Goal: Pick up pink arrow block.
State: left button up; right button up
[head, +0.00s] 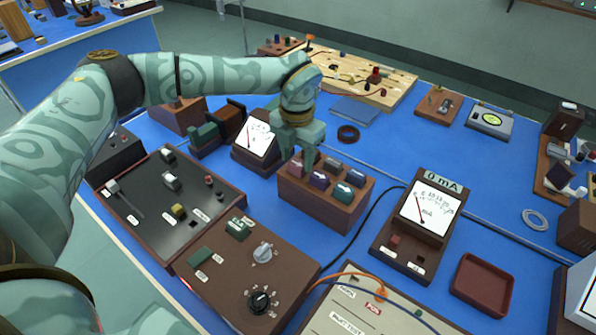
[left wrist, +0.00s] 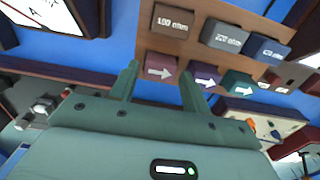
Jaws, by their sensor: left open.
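The pink arrow block (left wrist: 160,68) is a dull mauve-pink block with a white arrow. It sits in the front row of a brown wooden rack (head: 320,208), at the left end, and shows in the head view (head: 296,169) partly behind my gripper. My left gripper (head: 300,160) is open, pointing down at the rack's left end. In the left wrist view its two fingers (left wrist: 160,78) appear on either side of the pink block; I cannot tell whether they touch it. My right gripper is not in view.
A purple arrow block (left wrist: 207,78) and a teal arrow block (left wrist: 239,83) stand beside it. An analog meter (head: 425,215) stands to the right, a switch panel (head: 165,200) to the left.

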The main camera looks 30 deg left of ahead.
pick_arm(q)
notch_tip(320, 180, down, 2)
jog(key=shift+f, duration=0.1)
jog(key=shift+c, duration=0.4)
jog(key=c, duration=0.7)
jog(key=shift+r, duration=0.2)
